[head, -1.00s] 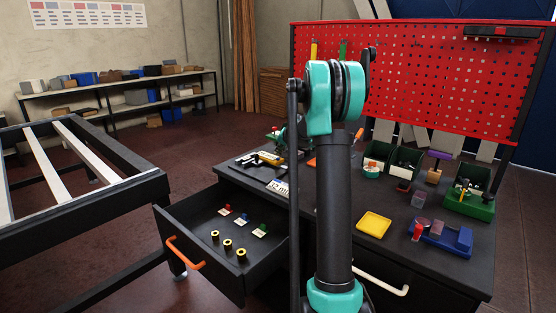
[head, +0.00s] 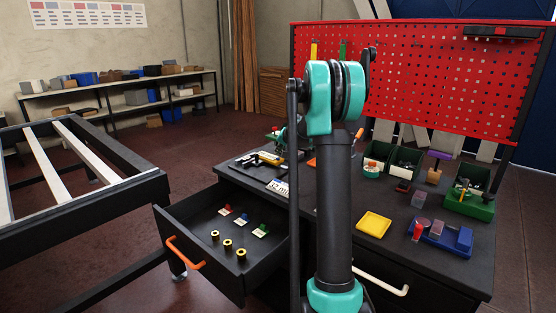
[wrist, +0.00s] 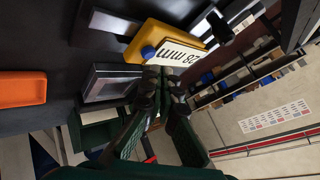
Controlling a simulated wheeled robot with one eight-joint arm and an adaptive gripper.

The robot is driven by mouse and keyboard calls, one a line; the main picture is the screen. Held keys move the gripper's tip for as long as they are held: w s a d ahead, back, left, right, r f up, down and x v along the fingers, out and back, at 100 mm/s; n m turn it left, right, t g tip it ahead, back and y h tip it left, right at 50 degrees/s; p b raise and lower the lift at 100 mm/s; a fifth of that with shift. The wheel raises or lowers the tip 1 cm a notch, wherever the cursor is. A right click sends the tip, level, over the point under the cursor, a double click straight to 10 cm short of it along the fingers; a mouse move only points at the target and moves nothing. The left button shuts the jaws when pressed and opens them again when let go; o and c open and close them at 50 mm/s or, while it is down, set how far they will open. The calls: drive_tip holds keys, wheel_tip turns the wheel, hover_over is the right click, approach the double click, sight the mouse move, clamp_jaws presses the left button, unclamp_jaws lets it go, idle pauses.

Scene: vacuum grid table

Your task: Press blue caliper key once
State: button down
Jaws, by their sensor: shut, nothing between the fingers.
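The yellow caliper (wrist: 160,35) lies on the dark worktop. My gripper (wrist: 158,76) is shut and empty. Its fingertips appear close to the blue key and label; whether they touch the key cannot be told.
A grey-framed panel (wrist: 104,84) and an orange tray (wrist: 22,88) are left of my fingers in the wrist view.

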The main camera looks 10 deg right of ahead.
drive_tip(key=shift+f, duration=0.15)
drive_tip(key=shift+f, duration=0.3)
drive_tip(key=shift+f, duration=0.4)
idle(0.8)
drive_tip(key=shift+r, duration=0.9)
drive_tip(key=shift+r, duration=2.5)
